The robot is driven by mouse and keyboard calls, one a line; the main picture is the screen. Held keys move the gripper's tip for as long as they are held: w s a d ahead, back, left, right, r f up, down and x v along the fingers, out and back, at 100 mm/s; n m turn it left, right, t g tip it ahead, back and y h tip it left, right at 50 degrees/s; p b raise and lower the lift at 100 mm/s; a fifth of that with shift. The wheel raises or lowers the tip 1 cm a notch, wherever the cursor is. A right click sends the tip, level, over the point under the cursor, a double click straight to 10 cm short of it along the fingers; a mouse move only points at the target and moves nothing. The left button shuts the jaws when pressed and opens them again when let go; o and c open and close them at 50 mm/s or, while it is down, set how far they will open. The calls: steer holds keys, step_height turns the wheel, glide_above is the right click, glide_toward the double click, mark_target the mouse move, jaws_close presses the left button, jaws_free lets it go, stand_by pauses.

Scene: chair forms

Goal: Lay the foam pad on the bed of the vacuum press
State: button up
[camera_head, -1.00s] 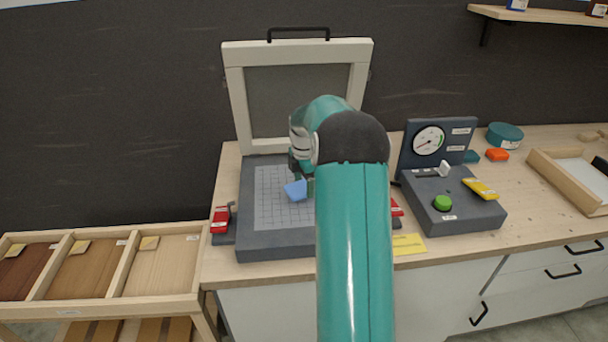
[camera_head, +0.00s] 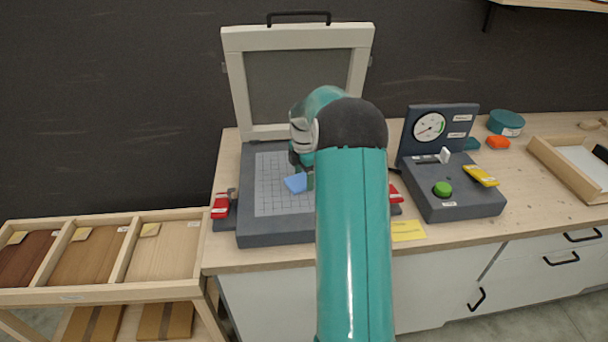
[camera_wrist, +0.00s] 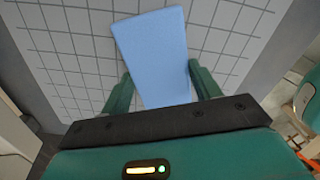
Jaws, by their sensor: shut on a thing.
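The blue foam pad (camera_head: 295,183) shows over the gridded bed of the vacuum press (camera_head: 268,205), partly hidden by my arm. In the wrist view the pad (camera_wrist: 153,52) lies between the two green fingers of my gripper (camera_wrist: 160,88) and reaches out beyond them over the bed's grid (camera_wrist: 85,60). My gripper is shut on the pad. I cannot tell whether the pad touches the bed. The press's pale frame lid (camera_head: 236,90) stands raised at the back.
Red clamps (camera_head: 220,206) sit at the press's sides. To the right are a control box (camera_head: 450,205) with a gauge, a yellow note (camera_head: 407,230), a teal tin (camera_head: 506,122) and a wooden tray (camera_head: 560,165). A rack of wood sheets (camera_head: 115,255) stands at left.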

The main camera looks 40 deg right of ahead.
mark_target(303, 179)
steer(key=o, duration=1)
steer(key=shift+o, duration=0.2)
step_height(303, 179, up, 14)
steer(key=shift+a, duration=0.1)
